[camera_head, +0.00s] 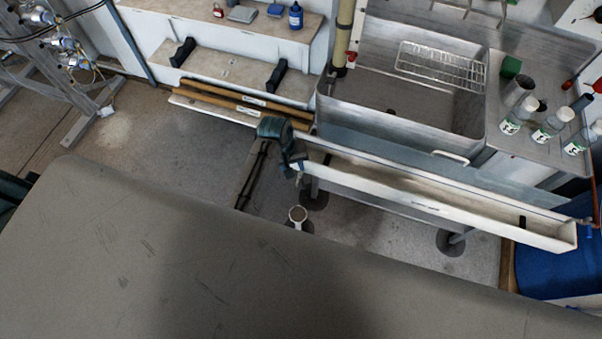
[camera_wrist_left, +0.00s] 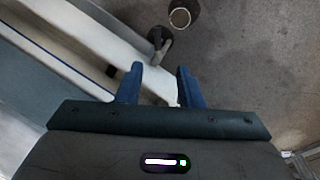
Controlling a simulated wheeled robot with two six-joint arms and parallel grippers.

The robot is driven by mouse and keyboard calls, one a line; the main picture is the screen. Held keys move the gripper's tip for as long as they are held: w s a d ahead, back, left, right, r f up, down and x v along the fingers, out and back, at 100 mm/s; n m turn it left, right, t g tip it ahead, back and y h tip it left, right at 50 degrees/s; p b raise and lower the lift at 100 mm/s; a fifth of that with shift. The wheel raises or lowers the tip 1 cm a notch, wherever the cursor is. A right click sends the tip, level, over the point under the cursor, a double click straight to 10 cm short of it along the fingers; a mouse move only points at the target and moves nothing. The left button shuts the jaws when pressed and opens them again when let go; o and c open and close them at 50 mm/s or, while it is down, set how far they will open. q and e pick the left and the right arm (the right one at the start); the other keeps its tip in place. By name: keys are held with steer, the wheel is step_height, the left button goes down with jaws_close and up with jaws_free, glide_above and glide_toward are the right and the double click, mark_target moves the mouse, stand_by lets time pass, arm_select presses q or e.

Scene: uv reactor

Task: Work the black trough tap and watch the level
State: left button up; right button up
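The long white trough (camera_head: 430,205) runs along the front of the sink bench. In the left wrist view the trough (camera_wrist_left: 75,42) slopes across the upper left. A dark tap (camera_wrist_left: 158,44) shows beside its outer wall, just beyond the fingertips. My left gripper (camera_head: 291,160) is at the left end of the trough in the head view. In the head view the tap cannot be made out clearly near the gripper. My right gripper is not in view.
A cup-like vessel (camera_head: 298,214) stands below the trough's left end; the wrist view shows it too (camera_wrist_left: 183,15). The steel sink (camera_head: 400,105) is behind, with bottles (camera_head: 552,123) at its right. Wooden poles (camera_head: 230,97) lie to the left. A grey scratched surface fills the lower foreground.

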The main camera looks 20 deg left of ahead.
mark_target(302, 183)
arm_select(q)
steer(key=shift+n, duration=0.6)
steer(key=f, duration=0.3)
steer(key=d+f, duration=0.1)
steer(key=f, duration=0.3)
steer(key=w+d+f+p, duration=0.1)
steer(key=f, duration=0.2)
steer(key=shift+d+f, duration=0.2)
steer(key=shift+f, duration=0.1)
steer(key=shift+s, duration=0.1)
jaws_close()
